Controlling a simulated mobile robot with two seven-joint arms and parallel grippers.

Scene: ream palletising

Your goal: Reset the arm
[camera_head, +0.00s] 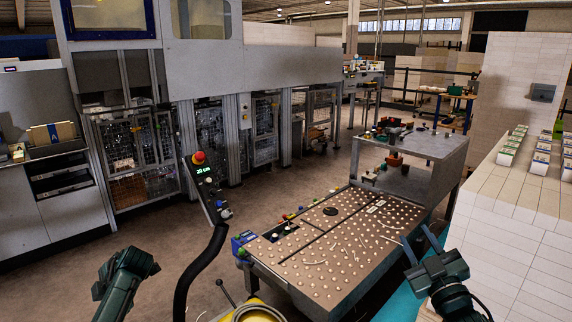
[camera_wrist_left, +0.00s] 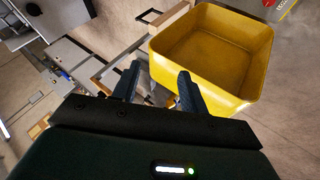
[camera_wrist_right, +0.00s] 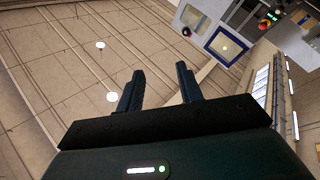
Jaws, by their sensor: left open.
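My right gripper (camera_head: 420,243) is at the lower right of the head view, its two fingers pointing up and apart. The right wrist view shows its fingers (camera_wrist_right: 159,82) spread with nothing between them, only the ceiling behind. My left arm (camera_head: 122,283) comes in at the lower left of the head view, where its fingertips cannot be made out. In the left wrist view the left gripper (camera_wrist_left: 157,85) has its fingers apart and holds nothing. A yellow bin (camera_wrist_left: 215,90) lies beyond the fingers, up and to the right, apparently empty.
A table with a studded top (camera_head: 325,245) stands in front, with a shelf (camera_head: 420,143) behind it. A control panel (camera_head: 206,185) on a curved black post rises between the arms. White stacks (camera_head: 520,215) stand at right. Caged machines (camera_head: 135,150) line the left; floor between is clear.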

